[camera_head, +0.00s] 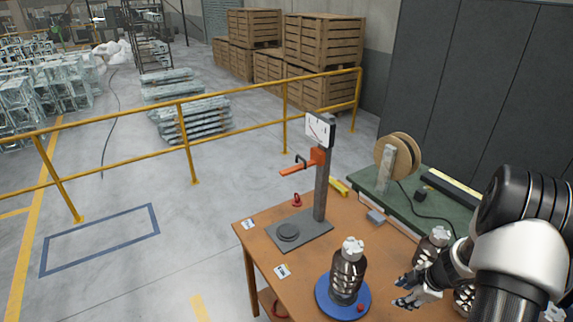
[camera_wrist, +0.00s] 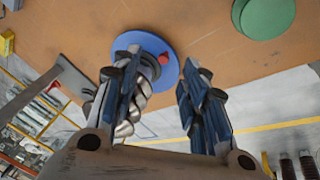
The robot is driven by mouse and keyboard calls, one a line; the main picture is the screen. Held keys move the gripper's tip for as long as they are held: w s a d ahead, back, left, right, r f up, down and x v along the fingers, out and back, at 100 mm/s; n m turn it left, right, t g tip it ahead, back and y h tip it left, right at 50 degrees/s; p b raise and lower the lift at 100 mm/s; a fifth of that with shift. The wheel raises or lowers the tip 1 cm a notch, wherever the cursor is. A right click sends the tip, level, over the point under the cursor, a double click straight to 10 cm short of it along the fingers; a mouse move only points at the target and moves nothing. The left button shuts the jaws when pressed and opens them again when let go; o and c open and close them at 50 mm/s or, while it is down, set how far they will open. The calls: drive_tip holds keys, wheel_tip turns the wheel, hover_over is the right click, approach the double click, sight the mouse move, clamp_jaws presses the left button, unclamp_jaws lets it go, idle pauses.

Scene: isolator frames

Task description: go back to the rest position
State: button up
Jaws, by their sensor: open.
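My gripper (camera_head: 414,290) is open and empty at the right of the orange-brown table (camera_head: 262,240), to the right of a dark ribbed isolator (camera_head: 348,270) with a white top. This isolator stands upright on a blue round disc (camera_head: 322,298) with a small red knob. In the wrist view my gripper (camera_wrist: 165,85) has its fingers apart, with the blue disc (camera_wrist: 164,52) beyond them. Metallic and dark rounded parts show behind the left finger, partly hidden. A second isolator (camera_head: 432,250) and a third one (camera_head: 463,298) stand at the right, partly hidden by my arm.
A gauge stand (camera_head: 321,185) with an orange arm rises from a dark plate at the table's back. A green bench (camera_head: 370,198) with a cable reel (camera_head: 398,155) lies behind. A green disc (camera_wrist: 267,15) shows in the wrist view. A yellow railing (camera_head: 230,92) runs beyond.

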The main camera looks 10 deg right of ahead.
drive_tip(key=w+r+m+t+h+b, duration=0.3)
drive_tip(key=w+r+h+b, duration=0.25)
drive_tip(key=r, duration=0.65)
drive_tip(key=s+a+r+m+h+b, duration=0.2)
drive_tip(key=s+a+r+m+b, duration=0.25)
drive_tip(key=r, duration=0.25)
drive_tip(key=s+a+f+m+g+y+b, duration=0.1)
drive_tip(key=s+a+b, duration=0.4)
drive_tip(key=s+a, duration=0.6)
drive_tip(key=s+a+f+m+g+y+b, duration=0.1)
drive_tip(key=s+a+f+m+y+b, duration=0.2)
drive_tip(key=s+a, duration=0.7)
drive_tip(key=a+f+y+b, duration=0.2)
drive_tip(key=a+f, duration=0.1)
drive_tip(key=shift+s+a+f+m, duration=0.15)
drive_tip(key=shift+s+a+m, duration=0.1)
drive_tip(key=shift+s+m, duration=0.1)
drive_tip(key=shift+w+d, duration=0.1)
drive_tip(key=shift+w, duration=0.05)
